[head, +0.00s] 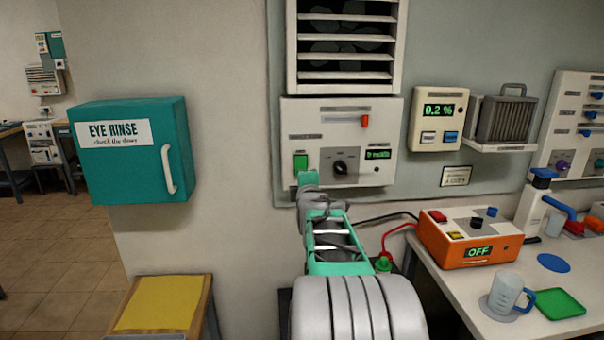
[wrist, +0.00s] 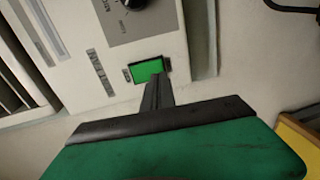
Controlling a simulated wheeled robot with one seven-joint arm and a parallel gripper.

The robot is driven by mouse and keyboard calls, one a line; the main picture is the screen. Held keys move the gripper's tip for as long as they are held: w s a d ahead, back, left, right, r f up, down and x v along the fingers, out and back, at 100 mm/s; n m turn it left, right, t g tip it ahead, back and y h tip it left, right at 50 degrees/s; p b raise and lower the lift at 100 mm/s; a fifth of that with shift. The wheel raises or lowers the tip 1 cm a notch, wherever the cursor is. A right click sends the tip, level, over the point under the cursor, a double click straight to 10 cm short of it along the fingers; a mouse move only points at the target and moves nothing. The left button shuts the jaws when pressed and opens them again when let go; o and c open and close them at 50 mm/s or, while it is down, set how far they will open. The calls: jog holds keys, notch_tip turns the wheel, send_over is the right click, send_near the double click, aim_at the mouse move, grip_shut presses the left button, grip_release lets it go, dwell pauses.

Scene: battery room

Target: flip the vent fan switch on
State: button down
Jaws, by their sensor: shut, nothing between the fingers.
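The vent fan panel (head: 330,115) is a white box on the wall, below a louvred vent. A green rocker switch (head: 300,162) sits at its lower left, and it also shows in the wrist view (wrist: 149,70). My gripper (head: 307,180) is shut and empty, just below the switch in the head view. In the wrist view the closed fingertips (wrist: 157,82) reach the switch's edge and overlap its frame. I cannot tell whether they touch it.
The panel also holds a black knob (head: 340,167), a red lever (head: 365,121) and a small display (head: 377,154). A teal eye rinse cabinet (head: 128,180) hangs to the left. An orange box reading OFF (head: 455,247) stands on the bench to the right.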

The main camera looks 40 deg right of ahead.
jog(key=x, duration=0.3)
jog(key=shift+w+d+p, duration=0.15)
jog(key=shift+p, duration=0.2)
jog(key=s+a+f+b, duration=0.2)
jog(key=s+a+b, duration=0.5)
jog(key=s, duration=0.4)
jog(key=shift+a+b, duration=0.35)
jog(key=shift+b, duration=0.1)
